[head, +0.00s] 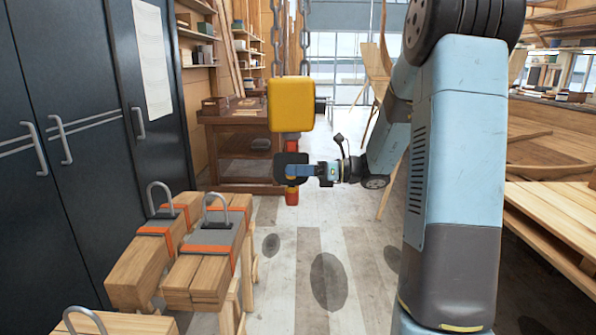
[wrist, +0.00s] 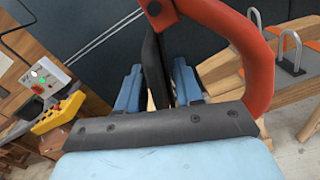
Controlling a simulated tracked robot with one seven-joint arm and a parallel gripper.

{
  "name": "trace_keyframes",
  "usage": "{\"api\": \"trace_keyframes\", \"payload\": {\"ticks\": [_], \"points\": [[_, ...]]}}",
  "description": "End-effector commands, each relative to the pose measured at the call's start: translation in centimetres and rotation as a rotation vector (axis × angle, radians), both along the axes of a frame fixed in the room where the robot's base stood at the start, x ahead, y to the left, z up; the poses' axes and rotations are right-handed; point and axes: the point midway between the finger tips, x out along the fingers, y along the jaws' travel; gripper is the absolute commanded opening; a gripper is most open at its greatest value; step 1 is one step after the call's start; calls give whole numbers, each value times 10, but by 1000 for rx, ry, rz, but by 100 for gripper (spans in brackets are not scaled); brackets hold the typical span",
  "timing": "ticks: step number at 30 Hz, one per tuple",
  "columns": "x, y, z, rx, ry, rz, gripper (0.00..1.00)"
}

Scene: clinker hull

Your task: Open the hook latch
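A yellow hoist block (head: 291,104) hangs from chains, with an orange-red hook (head: 292,196) below it. The hook shows large in the wrist view (wrist: 258,75), curving over the top and down the right side. A black latch bar (wrist: 153,65) runs from the hook's end downward, and its lower part is hidden behind my gripper's dark edge. My gripper (wrist: 158,88) has its two blue fingers apart, one on each side of the latch. I cannot tell whether they touch it. In the head view my gripper (head: 298,171) is at the hook, partly covering it.
Timber beams on trestles, with grey shackle-topped orange straps (head: 212,240), stand at the lower left. Dark cabinets (head: 60,130) line the left wall. A wooden workbench (head: 240,150) is behind the hook. A planked hull (head: 550,190) is at the right. The floor below the hook is clear.

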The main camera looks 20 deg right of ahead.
Motion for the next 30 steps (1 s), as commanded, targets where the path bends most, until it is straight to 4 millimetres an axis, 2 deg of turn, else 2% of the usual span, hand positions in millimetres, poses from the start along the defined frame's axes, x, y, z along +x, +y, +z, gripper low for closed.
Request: {"api": "trace_keyframes", "payload": {"ticks": [8,19,30], "points": [[0,1,0,0,0,0,35],[0,1,0,0,0,0,1],[0,1,0,0,-1,1,0]]}}
